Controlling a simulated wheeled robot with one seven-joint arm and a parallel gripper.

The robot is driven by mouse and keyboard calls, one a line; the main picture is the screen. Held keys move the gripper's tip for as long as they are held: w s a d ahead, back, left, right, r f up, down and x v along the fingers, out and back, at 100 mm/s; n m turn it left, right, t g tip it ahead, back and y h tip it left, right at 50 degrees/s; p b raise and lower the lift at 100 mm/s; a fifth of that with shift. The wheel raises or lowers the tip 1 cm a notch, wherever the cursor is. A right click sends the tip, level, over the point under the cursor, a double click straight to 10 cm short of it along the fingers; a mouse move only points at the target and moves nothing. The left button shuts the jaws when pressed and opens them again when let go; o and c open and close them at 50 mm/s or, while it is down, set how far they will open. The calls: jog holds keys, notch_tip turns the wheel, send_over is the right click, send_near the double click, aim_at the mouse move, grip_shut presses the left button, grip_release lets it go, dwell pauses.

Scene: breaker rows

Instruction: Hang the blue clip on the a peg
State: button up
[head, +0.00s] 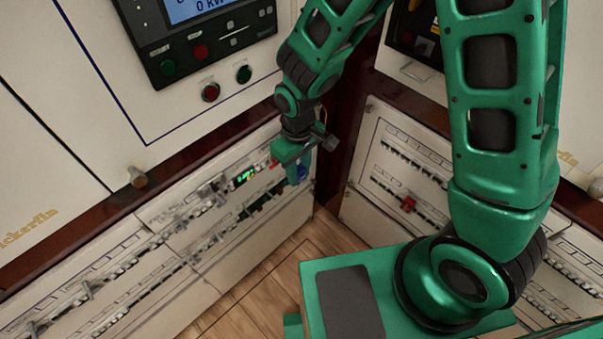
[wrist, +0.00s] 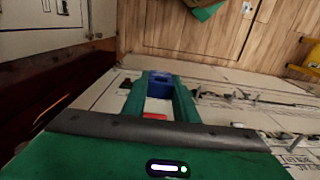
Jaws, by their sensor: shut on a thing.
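The blue clip (wrist: 160,80) is between the tips of my gripper (wrist: 161,92) in the wrist view, and the green fingers are closed on its sides. In the head view my gripper (head: 297,176) is in front of the right end of the left breaker panel, near the corner. A bit of the clip (head: 303,171) shows blue beside the fingers. A red piece (wrist: 154,116) shows between the fingers, farther back than the clip. I cannot tell which projection is the a peg, or whether the clip touches anything.
Wooden floor (head: 290,262) lies below.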

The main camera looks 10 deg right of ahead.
jog(key=shift+w+a, duration=0.6)
jog(key=shift+w, duration=0.2)
jog(key=shift+w+a, duration=0.6)
jog(key=shift+w, duration=0.2)
jog(key=shift+w+a, duration=0.5)
jog(key=shift+w, duration=0.15)
jog(key=shift+w+a, duration=0.45)
jog(key=shift+w, duration=0.2)
dwell(1.0)
jog(key=shift+w+a+r, duration=0.2)
jog(key=shift+w, duration=0.1)
jog(key=shift+a+r, duration=0.1)
jog(key=shift+a, duration=0.1)
dwell(0.4)
jog(key=shift+s+d+f, duration=0.2)
jog(key=shift+s+d+f, duration=0.1)
jog(key=shift+d+f, duration=0.05)
jog(key=shift+d, duration=0.1)
jog(key=shift+s+d, duration=0.35)
jog(key=shift+s, duration=0.25)
dwell(0.5)
jog(key=shift+w+a, duration=0.4)
jog(key=shift+w, duration=0.2)
dwell(1.1)
